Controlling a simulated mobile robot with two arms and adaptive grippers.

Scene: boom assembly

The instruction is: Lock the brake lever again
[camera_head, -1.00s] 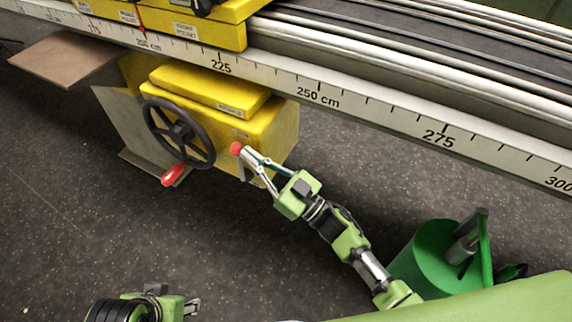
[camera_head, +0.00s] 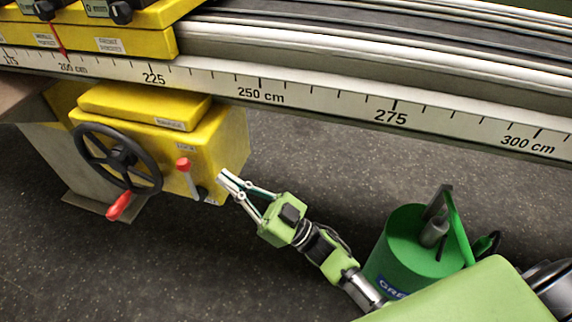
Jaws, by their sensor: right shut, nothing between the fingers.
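The brake lever (camera_head: 183,164) has a red knob on a thin grey shaft. It stands on the front face of the yellow brake box (camera_head: 226,142), knob up near a small label, shaft running down and slightly right. My right gripper (camera_head: 225,180) is to the right of the lever, near the box's lower right corner. Its fingers are shut and empty, with a gap between them and the lever. My left gripper is out of the picture.
A dark handwheel (camera_head: 121,155) with a red handle (camera_head: 119,206) is left of the lever. A long scale rail (camera_head: 310,99) runs above. A green canister (camera_head: 408,245) stands at the lower right. The dark floor between is clear.

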